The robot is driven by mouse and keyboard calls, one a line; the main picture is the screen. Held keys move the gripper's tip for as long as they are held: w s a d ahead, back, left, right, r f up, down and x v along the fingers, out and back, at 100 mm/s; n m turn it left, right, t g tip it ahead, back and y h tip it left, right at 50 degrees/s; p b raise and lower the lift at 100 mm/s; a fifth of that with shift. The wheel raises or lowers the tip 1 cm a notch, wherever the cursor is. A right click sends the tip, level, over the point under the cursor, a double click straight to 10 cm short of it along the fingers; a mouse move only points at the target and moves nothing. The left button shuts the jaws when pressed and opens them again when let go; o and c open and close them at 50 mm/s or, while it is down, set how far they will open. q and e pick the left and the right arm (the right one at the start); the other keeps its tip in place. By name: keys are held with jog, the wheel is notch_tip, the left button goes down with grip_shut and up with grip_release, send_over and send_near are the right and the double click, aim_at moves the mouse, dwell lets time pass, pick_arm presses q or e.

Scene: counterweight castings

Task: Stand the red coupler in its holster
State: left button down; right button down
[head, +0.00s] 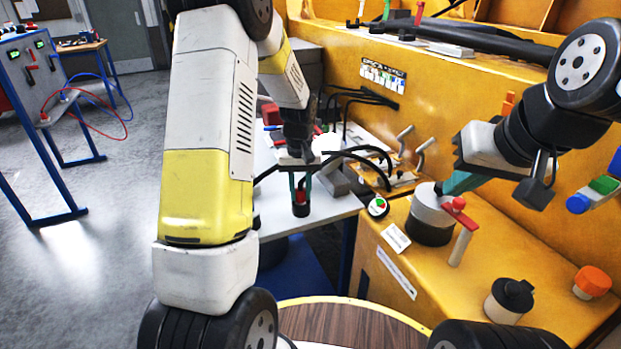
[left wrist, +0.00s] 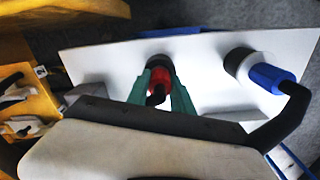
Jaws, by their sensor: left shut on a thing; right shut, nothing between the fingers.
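My left gripper (head: 300,186) is shut on the red coupler (head: 301,197) above the white table. In the head view, the dark holster (head: 301,210) shows just under the red. My right gripper (head: 453,184) is shut and empty beside a dark canister with a pale top.
The white table (head: 335,207) adjoins a yellow machine with levers (head: 402,140). The canister (head: 430,222), a red-knobbed lever (head: 460,230) and an orange knob (head: 592,281) stand near my right arm.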

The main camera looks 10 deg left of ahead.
aim_at(300, 181)
pick_arm(q)
jog(key=shift+f, duration=0.35)
jog(key=c, duration=1)
grip_release()
jog(key=shift+c, duration=0.2)
jog(key=shift+r, duration=3.85)
jog(key=shift+r, duration=0.1)
